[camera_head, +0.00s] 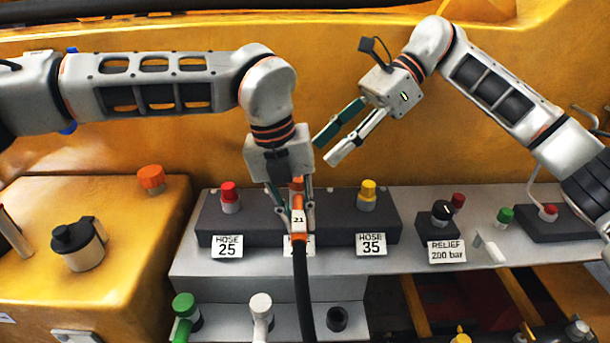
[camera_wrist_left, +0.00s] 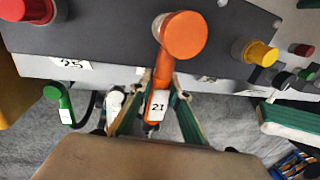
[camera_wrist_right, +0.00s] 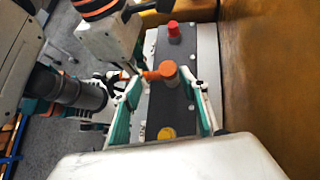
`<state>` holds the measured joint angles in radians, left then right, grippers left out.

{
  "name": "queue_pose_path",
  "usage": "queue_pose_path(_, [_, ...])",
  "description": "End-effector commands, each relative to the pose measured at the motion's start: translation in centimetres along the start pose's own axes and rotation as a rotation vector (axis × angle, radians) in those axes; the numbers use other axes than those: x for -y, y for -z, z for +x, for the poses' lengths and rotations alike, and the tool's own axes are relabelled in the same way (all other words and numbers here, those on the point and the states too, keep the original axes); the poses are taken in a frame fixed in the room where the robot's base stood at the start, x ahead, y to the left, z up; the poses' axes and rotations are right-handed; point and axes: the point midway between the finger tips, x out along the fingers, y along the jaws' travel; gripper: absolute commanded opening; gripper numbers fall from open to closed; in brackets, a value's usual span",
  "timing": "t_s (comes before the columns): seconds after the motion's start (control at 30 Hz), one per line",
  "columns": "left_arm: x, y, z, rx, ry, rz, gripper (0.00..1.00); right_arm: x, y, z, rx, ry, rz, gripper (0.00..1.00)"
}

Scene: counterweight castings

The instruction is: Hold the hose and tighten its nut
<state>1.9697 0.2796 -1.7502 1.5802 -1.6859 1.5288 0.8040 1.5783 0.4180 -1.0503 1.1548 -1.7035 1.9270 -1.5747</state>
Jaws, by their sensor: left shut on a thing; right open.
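The hose (camera_head: 303,290) is black, with an orange end fitting (camera_head: 299,222) tagged 21. It hangs down in front of the dark manifold block (camera_head: 335,212), between the HOSE 25 and HOSE 35 labels. The fitting's orange round top, likely the nut (camera_wrist_left: 184,35), shows large in the left wrist view. My left gripper (camera_head: 291,215) is shut on the orange hose fitting, its fingers on either side. My right gripper (camera_head: 330,150) is open and empty, above and to the right of the fitting. In the right wrist view the orange top (camera_wrist_right: 168,70) appears beyond its spread fingers.
On the block, a red-capped port (camera_head: 229,195) stands left of the hose and a yellow-capped port (camera_head: 368,193) right. A relief knob (camera_head: 442,212) labelled 200 bar stands farther right. Green (camera_head: 185,306) and white (camera_head: 261,306) elbow fittings sit below. The yellow casting wall (camera_head: 340,70) rises behind.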

Motion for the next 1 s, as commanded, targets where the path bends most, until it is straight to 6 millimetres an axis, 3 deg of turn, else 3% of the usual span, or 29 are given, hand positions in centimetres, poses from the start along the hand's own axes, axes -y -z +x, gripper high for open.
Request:
queue_pose_path(0.23, [0.0,-0.1,0.0,0.002,0.001,0.001,0.0,0.3,3.8,-2.2,0.244,0.047,-0.034,0.43])
queue_pose_path(0.5, [0.0,-0.1,-0.1,0.002,0.001,0.001,0.0,0.4,5.3,-3.0,0.325,0.082,-0.05,0.43])
queue_pose_path(0.67, [0.0,-0.1,-0.1,0.002,0.001,0.001,0.0,0.5,4.8,-1.4,0.328,0.08,-0.052,0.43])
queue_pose_path(1.0, [0.0,-0.1,-0.1,0.002,0.001,0.0,0.0,0.9,2.7,4.6,0.327,0.08,-0.05,0.43])
